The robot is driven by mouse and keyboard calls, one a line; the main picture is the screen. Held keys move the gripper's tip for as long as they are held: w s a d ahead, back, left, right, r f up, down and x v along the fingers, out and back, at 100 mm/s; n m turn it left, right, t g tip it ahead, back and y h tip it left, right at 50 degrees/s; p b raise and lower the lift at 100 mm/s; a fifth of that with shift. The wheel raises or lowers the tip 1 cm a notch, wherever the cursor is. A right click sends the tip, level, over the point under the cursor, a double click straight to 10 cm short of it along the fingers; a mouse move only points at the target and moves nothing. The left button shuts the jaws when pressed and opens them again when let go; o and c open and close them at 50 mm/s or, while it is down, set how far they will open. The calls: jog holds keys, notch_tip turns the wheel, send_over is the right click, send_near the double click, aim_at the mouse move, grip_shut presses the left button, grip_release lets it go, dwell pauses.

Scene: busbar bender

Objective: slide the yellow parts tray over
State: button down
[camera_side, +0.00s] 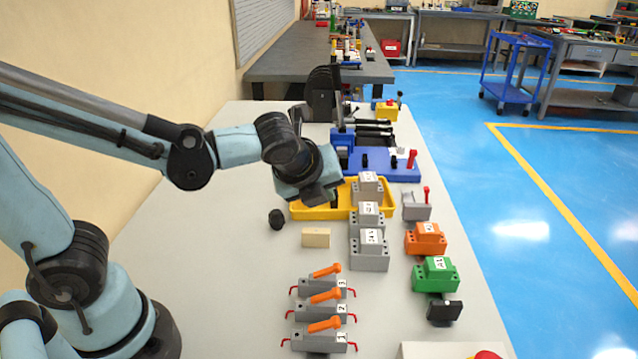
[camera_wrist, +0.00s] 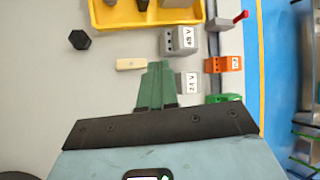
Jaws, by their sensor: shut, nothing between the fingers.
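The yellow parts tray (camera_side: 318,213) sits on the light grey bench, partly hidden by my gripper and by labelled grey blocks in front of it. In the wrist view the tray (camera_wrist: 103,24) is at the top, cut off by the frame, with dark items and a grey piece in or over it. My gripper (camera_side: 326,204) is above the bench, overlapping the tray's left part in the side view. In the wrist view its green fingers (camera_wrist: 159,66) are together and empty, pointing towards the tray and apart from it in the picture. Contact cannot be told from the side view.
A beige block (camera_side: 316,237) and a black knob (camera_side: 276,219) lie near the tray. Grey blocks (camera_side: 370,252) stand at its front right, with orange (camera_side: 426,240) and green blocks (camera_side: 435,275) further right. A blue fixture (camera_side: 385,170) is behind. The bench's left side is clear.

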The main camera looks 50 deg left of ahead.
jog(key=s+m+t, duration=0.1)
jog(key=s+m, duration=0.1)
jog(key=m, duration=0.5)
send_near(346, 213)
jog(key=shift+s+d+f+y, duration=0.15)
jog(key=shift+s+d, duration=0.2)
jog(key=shift+s, duration=0.2)
jog(key=shift+s+d+r+y, duration=0.1)
jog(key=shift+s+d, duration=0.25)
jog(key=shift+s, duration=0.2)
jog(key=shift+s+d+f+y, duration=0.15)
jog(key=shift+s+d, duration=0.15)
jog(key=shift+s, duration=0.3)
jog(key=x, duration=0.5)
jog(key=w, duration=0.1)
jog(key=w+a, duration=0.1)
jog(key=w, duration=0.1)
jog(key=shift+a+f, duration=0.1)
jog(key=shift+f, duration=0.05)
jog(key=shift+w+a, duration=0.2)
jog(key=shift+w, duration=0.3)
